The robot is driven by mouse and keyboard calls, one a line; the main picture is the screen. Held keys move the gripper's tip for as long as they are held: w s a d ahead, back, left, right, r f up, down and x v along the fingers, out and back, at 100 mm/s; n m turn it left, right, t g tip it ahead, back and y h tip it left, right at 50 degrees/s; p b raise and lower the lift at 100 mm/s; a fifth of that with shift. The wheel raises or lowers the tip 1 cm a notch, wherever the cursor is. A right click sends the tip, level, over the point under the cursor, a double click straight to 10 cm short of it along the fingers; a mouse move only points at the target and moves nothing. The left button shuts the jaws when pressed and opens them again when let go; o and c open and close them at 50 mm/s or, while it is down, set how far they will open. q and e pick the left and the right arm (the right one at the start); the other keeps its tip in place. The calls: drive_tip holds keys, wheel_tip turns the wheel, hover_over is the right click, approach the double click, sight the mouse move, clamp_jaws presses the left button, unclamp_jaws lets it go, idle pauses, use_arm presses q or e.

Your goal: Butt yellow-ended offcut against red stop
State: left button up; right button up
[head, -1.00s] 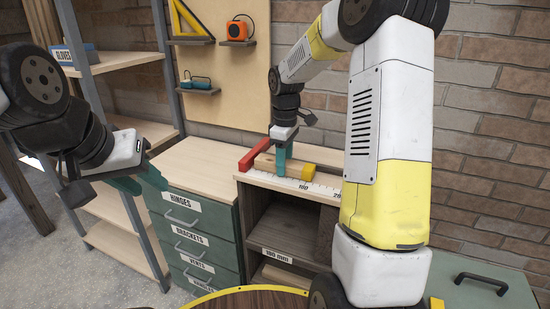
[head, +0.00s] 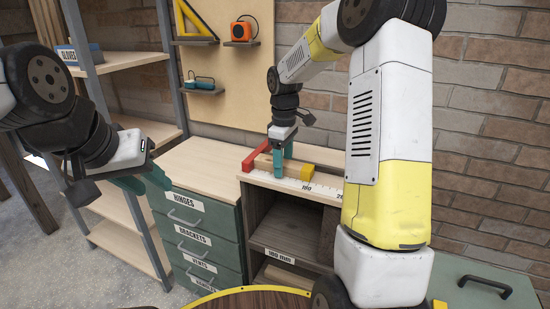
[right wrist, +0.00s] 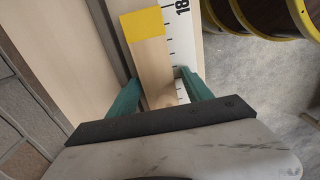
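The wooden offcut with a yellow end (head: 306,168) lies on the bench top along a white ruler. Its yellow end points right, away from the red stop (head: 252,158); whether its other end touches the stop is unclear. My right gripper (head: 281,165) is lowered over the offcut with a finger on each side. In the right wrist view the offcut (right wrist: 154,65) lies between the open fingers (right wrist: 159,80), with a small gap on the ruler side. My left gripper (head: 148,181) is open and empty, left of the drawers.
The ruler (head: 325,190) runs along the bench's front edge, above an open cubby. A green drawer unit (head: 200,215) with a bare wooden top stands left of it. Metal shelving (head: 90,70) is further left. A brick wall and pegboard stand behind.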

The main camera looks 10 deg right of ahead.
drive_tip(key=shift+w+r, duration=0.15)
wheel_tip(320, 180, up, 7)
drive_tip(key=shift+s+r, duration=0.2)
drive_tip(key=shift+r, duration=0.15)
drive_tip(key=s+r+m+t, duration=0.2)
drive_tip(key=s+m, duration=0.1)
drive_tip(key=s, duration=0.5)
drive_tip(key=s+r+m+t+y, duration=0.1)
drive_tip(key=s+m, duration=0.3)
drive_tip(key=s, duration=0.4)
drive_tip(key=s+a+r+m+t+y, duration=0.1)
drive_tip(key=s+r+m+t, duration=0.1)
drive_tip(key=s, duration=0.6)
drive_tip(key=shift+s+r+m+t, duration=0.4)
drive_tip(key=shift+m+t, duration=0.2)
drive_tip(key=shift+m, duration=0.2)
